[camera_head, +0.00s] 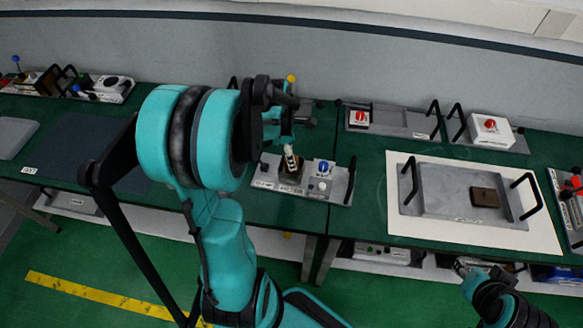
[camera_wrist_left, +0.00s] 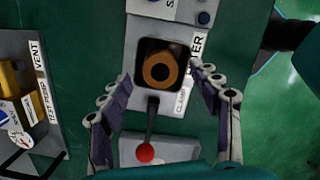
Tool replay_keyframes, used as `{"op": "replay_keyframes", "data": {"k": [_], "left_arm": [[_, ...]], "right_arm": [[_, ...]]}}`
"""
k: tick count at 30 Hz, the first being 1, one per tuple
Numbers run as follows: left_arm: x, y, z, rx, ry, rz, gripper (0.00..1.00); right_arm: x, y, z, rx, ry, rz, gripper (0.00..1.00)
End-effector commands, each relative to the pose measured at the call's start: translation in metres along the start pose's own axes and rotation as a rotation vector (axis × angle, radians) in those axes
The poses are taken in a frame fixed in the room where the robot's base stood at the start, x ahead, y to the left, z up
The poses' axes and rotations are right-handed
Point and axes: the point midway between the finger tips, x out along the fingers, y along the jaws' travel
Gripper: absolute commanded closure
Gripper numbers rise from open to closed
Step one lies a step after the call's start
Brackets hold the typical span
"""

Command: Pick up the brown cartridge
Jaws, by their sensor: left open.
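A round, ring-shaped brown piece (camera_wrist_left: 158,69), which looks like the brown cartridge, sits in a dark square well of a grey fixture. In the head view the fixture (camera_head: 318,187) is at the middle of the bench, with the well partly hidden by my gripper. My left gripper (camera_wrist_left: 161,78) is open and empty. Its two fingers stand on either side of the well, apart from the brown piece. It also shows in the head view (camera_head: 289,155), pointing down over the fixture. My right arm shows at the lower right of the head view; its fingers are not clear.
A lever with a red ball (camera_wrist_left: 145,153) stands close below the well in the wrist view. A grey tray (camera_head: 440,198) with black handles holds a flat brown block (camera_head: 485,197) at the right. Red-button boxes (camera_head: 490,128) stand at the back. A dark mat (camera_head: 80,148) lies at the left.

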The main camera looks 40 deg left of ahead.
Motion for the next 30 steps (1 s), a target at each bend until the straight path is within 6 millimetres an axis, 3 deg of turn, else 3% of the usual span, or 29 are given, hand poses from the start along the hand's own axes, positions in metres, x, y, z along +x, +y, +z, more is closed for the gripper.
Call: {"op": "replay_keyframes", "data": {"k": [4, 13, 19, 30], "left_arm": [[0.021, 0.000, -0.001, 0.001, 0.000, 0.000, 0.37], [0.025, -0.001, -0.001, 0.001, 0.000, 0.001, 0.37], [0.025, -0.001, -0.001, 0.002, 0.000, 0.001, 0.90], [0.023, -0.001, -0.001, 0.002, 0.000, 0.001, 0.91]], "right_arm": [[0.006, 0.000, 0.004, 0.000, 0.000, 0.000, 0.60], [0.005, 0.000, 0.004, 0.000, 0.000, 0.000, 0.60], [0.005, 0.000, 0.004, 0.000, 0.000, 0.000, 0.60], [0.005, 0.000, 0.004, 0.000, 0.000, 0.000, 0.60]]}}
